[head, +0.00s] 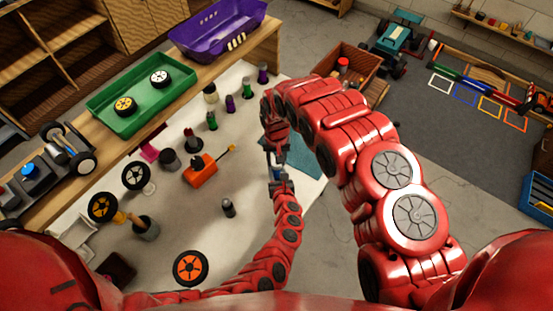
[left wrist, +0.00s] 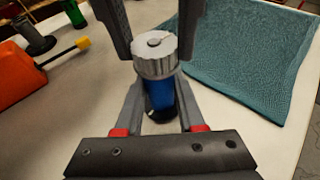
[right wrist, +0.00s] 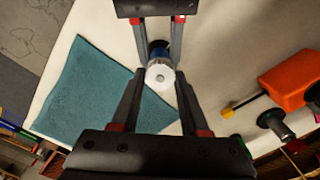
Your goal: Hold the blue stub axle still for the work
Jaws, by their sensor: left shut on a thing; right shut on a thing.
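The blue stub axle (left wrist: 160,98) stands upright between the two fingers of my left gripper (left wrist: 158,105), which is shut on its blue body. A grey ridged cap (left wrist: 155,55) sits on top of the axle. My right gripper (right wrist: 162,78) is shut on this cap, its fingers on either side; the cap also shows in the right wrist view (right wrist: 160,76), with a little blue (right wrist: 158,50) of the axle beside it. In the head view my right gripper (head: 274,158) and left gripper (head: 280,184) meet, and they hide the axle.
A teal cloth (left wrist: 255,60) lies close beside the grippers on the white table (head: 205,250). An orange box-shaped tool (head: 200,171), several small bottles and loose wheels stand to the left. A green tray (head: 140,95) and a purple bin (head: 215,30) stand farther back.

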